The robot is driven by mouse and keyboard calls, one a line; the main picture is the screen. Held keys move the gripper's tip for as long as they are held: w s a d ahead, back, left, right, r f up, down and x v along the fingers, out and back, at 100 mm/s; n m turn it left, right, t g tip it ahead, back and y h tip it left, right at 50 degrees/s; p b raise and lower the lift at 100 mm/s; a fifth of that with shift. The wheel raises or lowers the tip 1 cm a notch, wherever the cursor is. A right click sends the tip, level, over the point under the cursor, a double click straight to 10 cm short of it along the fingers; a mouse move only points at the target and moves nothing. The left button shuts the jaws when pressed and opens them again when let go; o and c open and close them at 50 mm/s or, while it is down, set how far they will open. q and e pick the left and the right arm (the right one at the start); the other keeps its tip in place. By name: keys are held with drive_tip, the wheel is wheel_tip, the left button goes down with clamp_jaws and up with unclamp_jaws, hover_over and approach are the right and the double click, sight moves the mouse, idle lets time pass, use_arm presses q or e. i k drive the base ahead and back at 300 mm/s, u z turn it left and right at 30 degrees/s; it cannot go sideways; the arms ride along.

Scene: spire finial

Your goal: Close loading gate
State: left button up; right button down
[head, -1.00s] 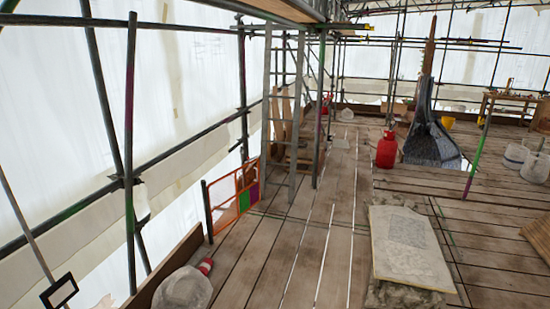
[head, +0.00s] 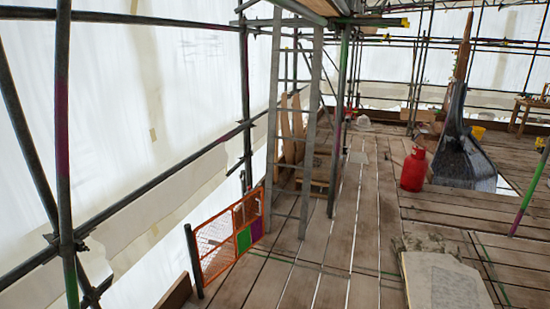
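The loading gate (head: 228,238) is an orange mesh panel with a green and a purple plate at its lower right. It stands upright at the left edge of the plank deck, just right of a dark green post (head: 194,260). Its far end is near the foot of a grey ladder. I cannot tell whether the gate is latched at either end. Neither of my grippers shows in the head view.
A grey ladder (head: 312,130) stands on the deck beyond the gate. A red gas cylinder (head: 413,169) stands farther right. A pale slab (head: 445,282) lies at the lower right. The plank deck (head: 330,255) between gate and slab is clear.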

sight(257, 233)
drive_tip(key=u, duration=0.1)
drive_tip(key=i, duration=2.1)
drive_tip(key=u, duration=0.3)
drive_tip(key=i, duration=2.15)
drive_tip(key=u, duration=0.15)
